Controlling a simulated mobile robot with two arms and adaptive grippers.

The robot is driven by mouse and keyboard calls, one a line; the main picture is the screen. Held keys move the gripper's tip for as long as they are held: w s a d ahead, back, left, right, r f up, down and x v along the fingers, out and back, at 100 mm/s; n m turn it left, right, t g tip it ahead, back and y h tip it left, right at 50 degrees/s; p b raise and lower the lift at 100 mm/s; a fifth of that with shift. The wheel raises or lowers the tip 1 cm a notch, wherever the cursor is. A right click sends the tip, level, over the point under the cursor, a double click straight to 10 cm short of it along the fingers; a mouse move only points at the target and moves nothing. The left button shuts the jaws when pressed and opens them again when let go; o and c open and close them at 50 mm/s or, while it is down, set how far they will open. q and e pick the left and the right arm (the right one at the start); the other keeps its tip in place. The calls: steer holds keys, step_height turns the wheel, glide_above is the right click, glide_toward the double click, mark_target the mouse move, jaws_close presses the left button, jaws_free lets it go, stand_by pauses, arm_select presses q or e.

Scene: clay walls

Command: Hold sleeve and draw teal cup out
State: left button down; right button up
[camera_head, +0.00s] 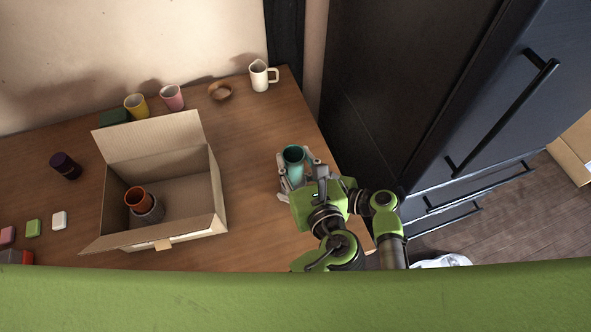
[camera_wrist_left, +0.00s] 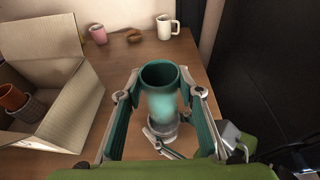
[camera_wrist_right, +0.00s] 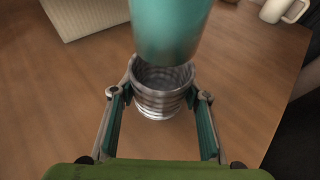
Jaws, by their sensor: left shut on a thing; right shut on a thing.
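The teal cup (camera_head: 293,154) is upright near the right edge of the table. My left gripper (camera_head: 297,163) is shut on it; the left wrist view shows the cup (camera_wrist_left: 160,85) between its fingers. The grey ribbed sleeve (camera_wrist_right: 161,98) is directly below the cup, between the fingers of my right gripper (camera_wrist_right: 160,92), which is shut on it. In the right wrist view the cup (camera_wrist_right: 170,28) is above the sleeve, and part of the sleeve's dark open inside shows. The sleeve is mostly hidden in the head view.
An open cardboard box (camera_head: 190,190) stands left, with an orange cup (camera_head: 138,199) in a grey sleeve inside. Yellow (camera_head: 136,105), pink (camera_head: 172,97) and white (camera_head: 259,77) mugs and a brown bowl (camera_head: 220,91) line the back. A dark refrigerator (camera_head: 390,100) stands right. Table between box and grippers is clear.

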arm_select(q)
steer(key=shift+r, duration=0.9)
arm_select(e)
steer(key=o, duration=1.1)
steer(key=v, duration=1.2)
steer(key=shift+f, duration=0.1)
steer(key=shift+s, duration=0.1)
